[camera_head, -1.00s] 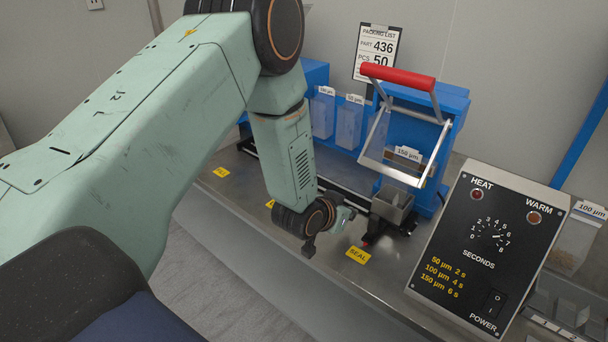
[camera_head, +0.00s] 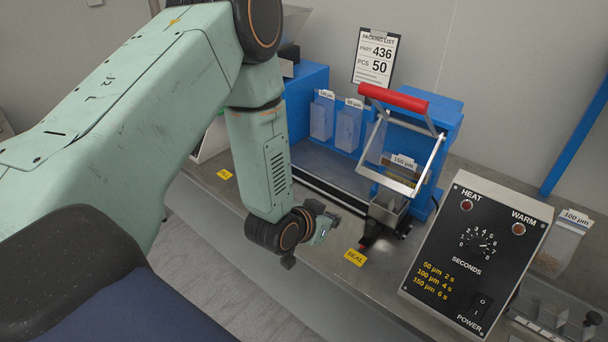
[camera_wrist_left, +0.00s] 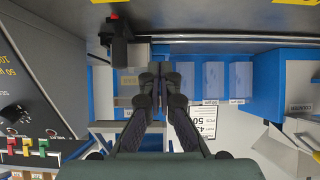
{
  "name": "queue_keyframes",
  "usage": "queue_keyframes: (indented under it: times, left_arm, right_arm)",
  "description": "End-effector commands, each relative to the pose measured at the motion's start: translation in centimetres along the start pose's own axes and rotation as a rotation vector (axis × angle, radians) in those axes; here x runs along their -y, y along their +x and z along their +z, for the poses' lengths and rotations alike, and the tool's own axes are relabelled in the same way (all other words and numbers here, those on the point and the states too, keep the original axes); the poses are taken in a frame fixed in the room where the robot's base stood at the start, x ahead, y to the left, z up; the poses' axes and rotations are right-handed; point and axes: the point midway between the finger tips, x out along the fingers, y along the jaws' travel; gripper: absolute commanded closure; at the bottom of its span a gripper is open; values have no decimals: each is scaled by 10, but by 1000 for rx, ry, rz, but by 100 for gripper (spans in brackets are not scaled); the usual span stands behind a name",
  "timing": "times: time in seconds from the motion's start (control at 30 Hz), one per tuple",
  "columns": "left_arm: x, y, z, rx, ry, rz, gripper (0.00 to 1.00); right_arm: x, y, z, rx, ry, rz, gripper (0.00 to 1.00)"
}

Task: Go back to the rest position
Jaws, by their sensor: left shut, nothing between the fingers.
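My left gripper (camera_head: 328,222) is in the middle of the head view, at the end of my pale green arm. It hangs over the front part of the metal bench, left of the sealer and above the yellow SEAL label (camera_head: 355,257). In the left wrist view its two dark fingers (camera_wrist_left: 161,78) are together with nothing between them. The sealer (camera_head: 397,140) has a blue body and a red handle, which is raised. The gripper appears clear of it. My right gripper is in neither view.
The black heat control box (camera_head: 475,258) stands on the bench at right. A packing list (camera_head: 375,55) is on the wall. The floor (camera_head: 215,240) in front of the bench is clear.

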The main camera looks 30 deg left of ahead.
Motion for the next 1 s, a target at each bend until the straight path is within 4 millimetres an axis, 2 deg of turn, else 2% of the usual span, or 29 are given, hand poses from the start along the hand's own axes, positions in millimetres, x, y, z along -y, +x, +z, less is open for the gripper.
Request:
queue_keyframes:
  times: [0.3,0.37,0.4,0.47,0.57,0.6,0.7,0.8,0.9,1.0]
  left_arm:
    - [0,-1,1,2,-3,0,100]
    - [0,-2,6,25,-21,-2,100]
    - [-1,-5,16,60,-41,-6,100]
    - [-5,-14,40,138,-77,-12,100]
    - [-17,-35,97,303,-126,-20,100]
    - [-22,-46,122,373,-142,-26,100]
    - [-34,-76,180,540,-167,-39,100]
    - [-44,-111,232,695,-179,-56,100]
    - [-52,-142,273,821,-174,-68,100]
    - [-56,-165,301,903,-158,-70,100]
  right_arm:
    - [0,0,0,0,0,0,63]
    - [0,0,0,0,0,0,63]
    - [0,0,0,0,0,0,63]
    - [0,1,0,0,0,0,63]
    - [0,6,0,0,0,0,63]
    - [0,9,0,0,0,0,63]
    - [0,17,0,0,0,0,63]
    - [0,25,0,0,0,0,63]
    - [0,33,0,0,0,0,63]
    - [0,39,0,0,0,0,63]
